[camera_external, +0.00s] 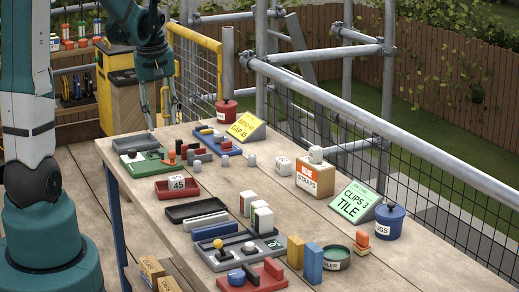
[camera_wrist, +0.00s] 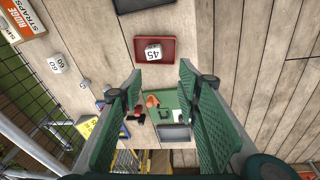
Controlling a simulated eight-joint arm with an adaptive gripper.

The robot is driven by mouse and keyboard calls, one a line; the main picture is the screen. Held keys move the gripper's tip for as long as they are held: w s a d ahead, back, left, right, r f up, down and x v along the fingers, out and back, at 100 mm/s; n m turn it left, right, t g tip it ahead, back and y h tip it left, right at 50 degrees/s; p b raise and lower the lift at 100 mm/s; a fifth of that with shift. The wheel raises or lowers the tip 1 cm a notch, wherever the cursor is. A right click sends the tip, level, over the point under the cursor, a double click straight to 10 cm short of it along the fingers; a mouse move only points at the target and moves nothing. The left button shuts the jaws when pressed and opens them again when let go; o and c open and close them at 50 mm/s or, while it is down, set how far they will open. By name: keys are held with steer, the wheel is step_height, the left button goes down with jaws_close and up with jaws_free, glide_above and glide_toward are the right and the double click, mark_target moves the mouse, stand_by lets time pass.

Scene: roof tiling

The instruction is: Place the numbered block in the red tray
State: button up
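The red tray (camera_external: 160,193) lies on the wooden bench left of centre. A white block marked 45 (camera_external: 177,183) sits inside it. In the wrist view the red tray (camera_wrist: 169,43) is at upper centre, with the 45 block (camera_wrist: 153,52) resting in it. My gripper (camera_external: 161,122) hangs beyond the tray, near the bench's far left end.
A green tray (camera_external: 140,160) with small parts lies beyond the red tray. A black tray (camera_external: 190,210) lies on the near side. A yellow CAP 45 sign (camera_external: 246,127) and green CLIPS 3 TILE sign (camera_external: 356,201) stand on the bench. Railing (camera_external: 370,125) runs along the right.

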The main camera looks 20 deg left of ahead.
steer(key=s+r+m+t, duration=0.1)
steer(key=s+r+m, duration=0.1)
steer(key=s+r, duration=0.2)
steer(key=s+a+r+m+t, duration=0.1)
steer(key=s+r+m+t, duration=0.1)
steer(key=s, duration=0.7)
steer(key=s+a+r+m+t, duration=0.1)
steer(key=s+r+m+t, duration=0.1)
steer(key=s+r, duration=0.3)
steer(key=shift+s+a+r+m, duration=0.2)
steer(key=shift+s+r+m, duration=0.1)
steer(key=shift+s, duration=0.95)
